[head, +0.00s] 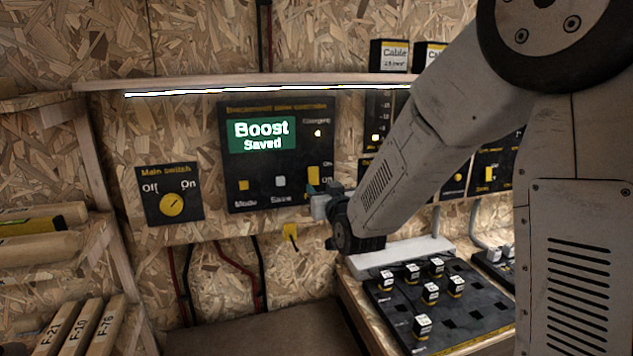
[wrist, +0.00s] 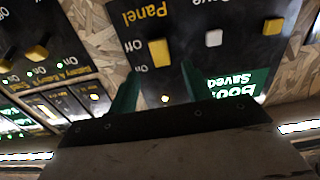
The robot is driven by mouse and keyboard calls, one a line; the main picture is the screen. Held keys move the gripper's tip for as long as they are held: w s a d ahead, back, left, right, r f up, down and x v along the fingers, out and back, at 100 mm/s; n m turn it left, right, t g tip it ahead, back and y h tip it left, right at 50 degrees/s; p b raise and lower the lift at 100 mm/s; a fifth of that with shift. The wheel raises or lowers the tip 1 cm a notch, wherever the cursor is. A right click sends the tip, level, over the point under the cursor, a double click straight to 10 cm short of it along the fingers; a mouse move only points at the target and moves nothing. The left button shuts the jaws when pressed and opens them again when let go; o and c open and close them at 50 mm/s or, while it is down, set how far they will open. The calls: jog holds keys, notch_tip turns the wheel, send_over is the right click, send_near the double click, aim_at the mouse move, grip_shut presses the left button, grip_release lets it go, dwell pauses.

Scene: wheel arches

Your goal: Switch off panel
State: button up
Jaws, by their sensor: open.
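The black control panel (head: 240,112) is on the chipboard wall. Its lit green display (head: 262,137) reads "Boost Saved". The yellow panel switch (head: 313,175) is at its lower right, beside On and Off labels. It also shows upside down in the wrist view (wrist: 159,52), beside the word "Panel". I cannot tell which way it is set. My gripper (head: 318,203) is just below the switch in the head view. In the wrist view its two green fingers (wrist: 157,82) are apart and empty, with the switch between their lines, beyond the tips.
A main switch with a yellow knob (head: 171,204) is left of the panel. A shelf with a light strip (head: 270,92) runs above. A black tray (head: 455,318) with several small blocks stands below right. More switch panels (head: 490,172) are behind my arm.

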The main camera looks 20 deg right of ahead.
aim_at(314, 179)
jog(key=w, duration=0.6)
jog(key=shift+w, duration=0.3)
jog(key=c, duration=1)
jog(key=shift+f, duration=0.1)
jog(key=shift+f+t, duration=0.25)
jog(key=shift+t, duration=0.55)
jog(key=shift+o, duration=0.2)
jog(key=shift+w+f+t, duration=0.1)
jog(key=shift+f+t, duration=0.05)
jog(key=shift+t, duration=0.6)
jog(key=shift+w+f+t, duration=0.1)
jog(key=shift+t, duration=0.65)
jog(key=shift+c, duration=0.2)
